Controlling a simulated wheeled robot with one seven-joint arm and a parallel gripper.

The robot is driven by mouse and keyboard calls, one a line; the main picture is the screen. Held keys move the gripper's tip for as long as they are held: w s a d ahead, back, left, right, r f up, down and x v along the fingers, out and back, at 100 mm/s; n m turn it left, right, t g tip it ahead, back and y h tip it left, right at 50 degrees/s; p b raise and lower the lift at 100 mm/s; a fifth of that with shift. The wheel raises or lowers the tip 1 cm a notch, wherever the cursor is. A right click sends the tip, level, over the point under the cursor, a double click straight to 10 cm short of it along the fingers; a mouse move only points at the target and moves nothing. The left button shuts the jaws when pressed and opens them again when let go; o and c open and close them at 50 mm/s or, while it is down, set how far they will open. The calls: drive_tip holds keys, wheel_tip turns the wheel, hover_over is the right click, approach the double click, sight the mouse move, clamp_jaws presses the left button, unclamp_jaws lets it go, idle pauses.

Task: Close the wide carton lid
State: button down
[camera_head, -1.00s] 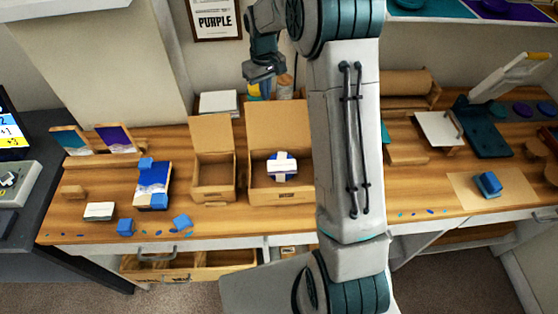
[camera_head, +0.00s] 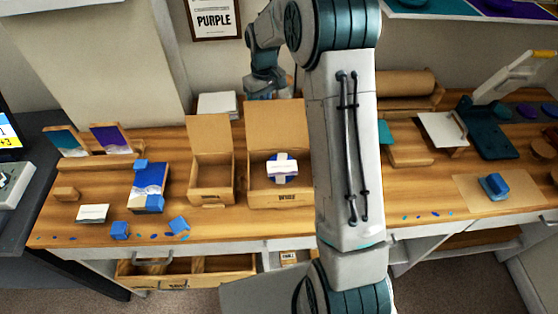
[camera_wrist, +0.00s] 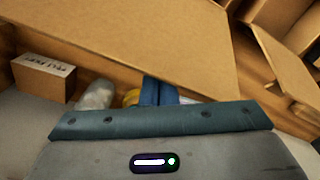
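The wide carton (camera_head: 283,199) stands open on the bench, with its lid (camera_head: 277,122) raised upright at the back. A blue-and-white wrapped item (camera_head: 282,168) sits inside it. My gripper (camera_head: 268,93) is behind the top edge of the lid, pointing down, partly hidden by it. In the wrist view the lid (camera_wrist: 140,40) shows as a large brown panel just beyond my gripper (camera_wrist: 160,91). The blue fingers look side by side and shut, with nothing seen between them. I cannot tell whether they touch the lid.
A narrower open carton (camera_head: 211,196) stands directly to the left. White stacked sheets (camera_head: 218,104) lie behind it. The wrist view shows a small labelled box (camera_wrist: 42,80) and a pale bottle (camera_wrist: 95,95) near my gripper. My arm hides the bench right of the wide carton.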

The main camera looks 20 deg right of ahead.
drive_tip(key=shift+s+a+b, duration=0.3)
drive_tip(key=shift+s+b, duration=0.2)
drive_tip(key=shift+s, duration=1.1)
drive_tip(key=shift+s+a+b, duration=0.35)
drive_tip(key=shift+s+b, duration=0.1)
drive_tip(key=shift+s, duration=1.1)
drive_tip(key=shift+s+a+b, duration=0.3)
drive_tip(key=shift+s+b, duration=0.2)
drive_tip(key=shift+s, duration=1.1)
wheel_tip(320, 180, up, 9)
drive_tip(key=p, duration=0.6)
drive_tip(key=shift+p, duration=0.35)
